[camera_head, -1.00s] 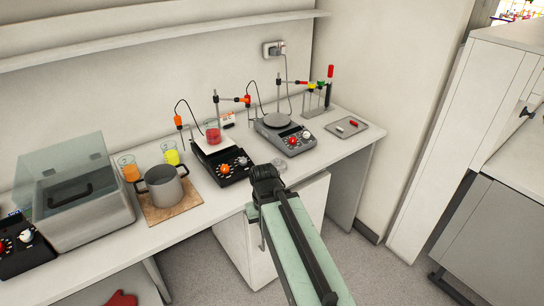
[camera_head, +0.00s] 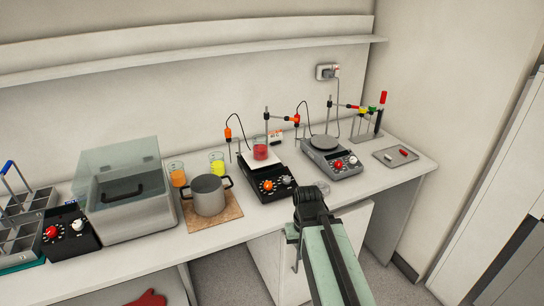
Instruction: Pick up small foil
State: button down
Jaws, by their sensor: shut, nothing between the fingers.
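A small pale, silvery round thing (camera_head: 322,188) lies near the front edge of the bench, right of the front stirrer. It may be the small foil, but it is too small to be sure. My gripper (camera_head: 308,193) is at the end of my arm, just in front of the bench edge and close to this thing in the picture. It looks shut and empty. The fingertips are dark and hard to make out, and I cannot tell how far they are from the silvery thing.
The front stirrer (camera_head: 268,184) carries a red beaker, with a second stirrer (camera_head: 333,160) to its right. A pot (camera_head: 209,195) stands on a brown board. A lidded bath (camera_head: 125,205) is further left. A small tray (camera_head: 411,161) lies right. Clamp stands rise behind.

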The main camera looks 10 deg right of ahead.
aim_at(324, 187)
jog(key=u, duration=1.95)
jog(key=k, duration=1.2)
jog(key=z, duration=0.8)
jog(key=i, duration=1)
jog(key=u, duration=0.05)
